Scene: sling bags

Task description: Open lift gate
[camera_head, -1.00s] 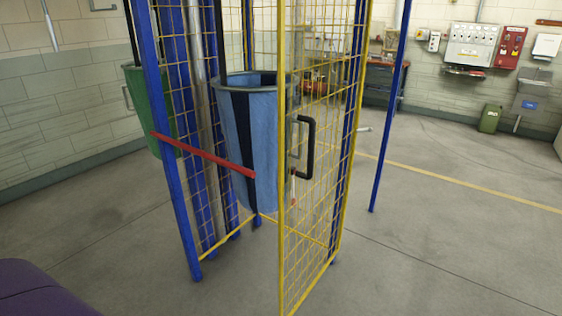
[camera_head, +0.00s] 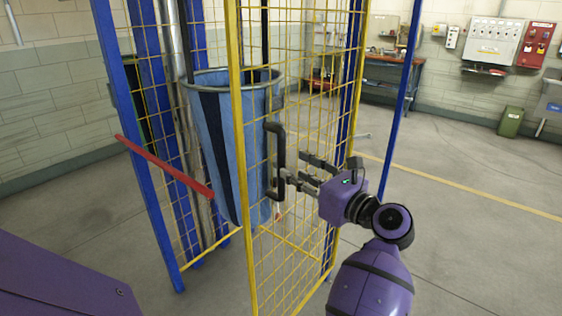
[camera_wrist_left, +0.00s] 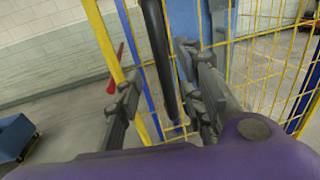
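The lift gate is a yellow wire-mesh panel (camera_head: 305,95) with a black D-shaped handle (camera_head: 278,150) near its left, near edge. An opening shows between that edge and the blue post (camera_head: 138,170) on the left. My left gripper (camera_head: 292,171) reaches in from the lower right. Its fingers are spread at the lower part of the handle. In the left wrist view the black handle (camera_wrist_left: 158,55) runs between the open fingers of the left gripper (camera_wrist_left: 157,75). Contact cannot be told. My right gripper is out of view.
A red bar (camera_head: 165,167) slants from the blue post towards the gate. A blue bag (camera_head: 222,130) hangs inside the cage behind the mesh. A blue cart (camera_wrist_left: 14,136) shows at the left wrist view's edge. Floor (camera_head: 460,250) to the right is clear.

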